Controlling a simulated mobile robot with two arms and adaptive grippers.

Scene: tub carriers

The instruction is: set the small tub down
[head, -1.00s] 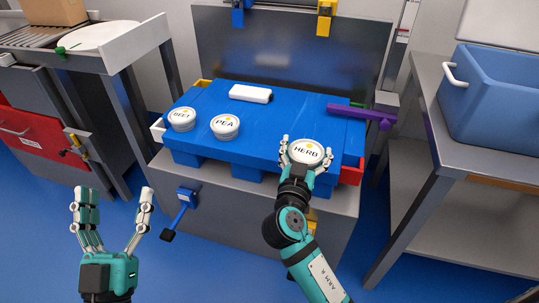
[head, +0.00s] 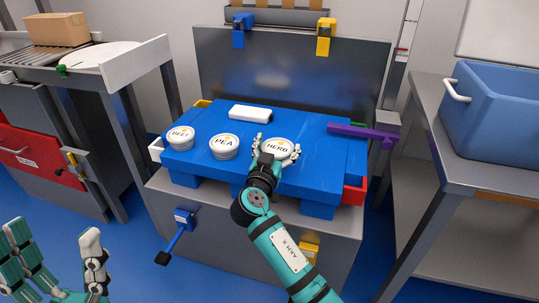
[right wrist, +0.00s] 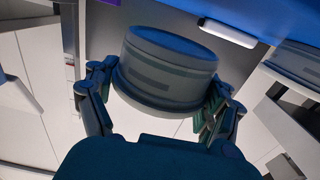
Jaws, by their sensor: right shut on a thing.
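The small white tub labelled HERB (head: 277,149) is in my right gripper (head: 275,152), over the front middle part of the blue pallet (head: 310,172). Its lid faces up, and it looks level. The right fingers are shut around its sides, and the right wrist view shows the tub (right wrist: 165,70) between the fingers (right wrist: 160,95). I cannot tell whether its base touches the pallet. The PEA tub (head: 224,147) stands to its left, apart from it, with the BEEF tub (head: 181,138) further left. My left gripper (head: 58,262) is open and empty at the lower left.
A white block (head: 249,112) lies at the back of the pallet. A purple bar (head: 360,133) sticks across its right side. The pallet is bare right of the HERB tub. A blue crate (head: 500,115) stands on the right table, and a cardboard box (head: 57,29) is at the far left.

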